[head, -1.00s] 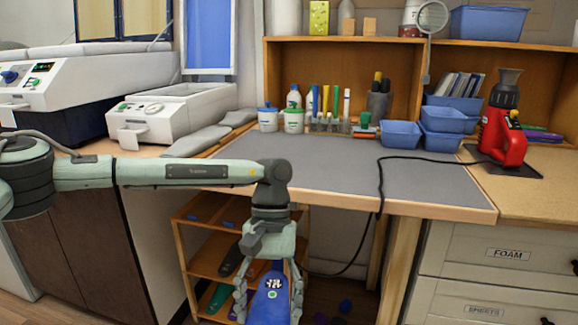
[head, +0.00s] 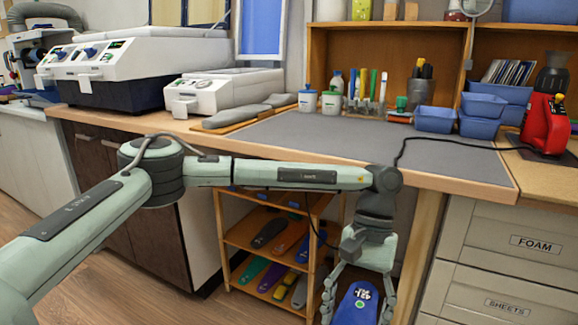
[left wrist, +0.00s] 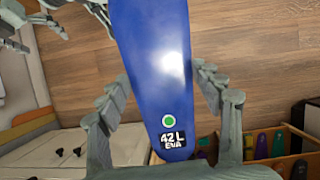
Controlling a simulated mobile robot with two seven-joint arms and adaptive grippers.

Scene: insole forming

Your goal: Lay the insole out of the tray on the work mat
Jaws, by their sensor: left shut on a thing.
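My left gripper (head: 358,290) is shut on a blue insole (head: 357,302), low in front of the bench. In the left wrist view the insole (left wrist: 155,60) runs up between the fingers (left wrist: 165,95), with a green dot and a "42 L EVA" label at the near end. The grey work mat (head: 370,145) lies on the bench top, above and behind the gripper in the head view, and its middle is bare. Jointed grey-green parts at the top left of the wrist view look like my right gripper (left wrist: 62,22); their opening is unclear. I cannot identify the insole's tray.
A wooden shelf (head: 232,239) under the bench holds several coloured insoles. Grey forms (head: 230,117) lie at the mat's left. Jars, bottles, blue bins (head: 435,119) and a red tool (head: 545,125) line the back. A black cable crosses the mat's right side.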

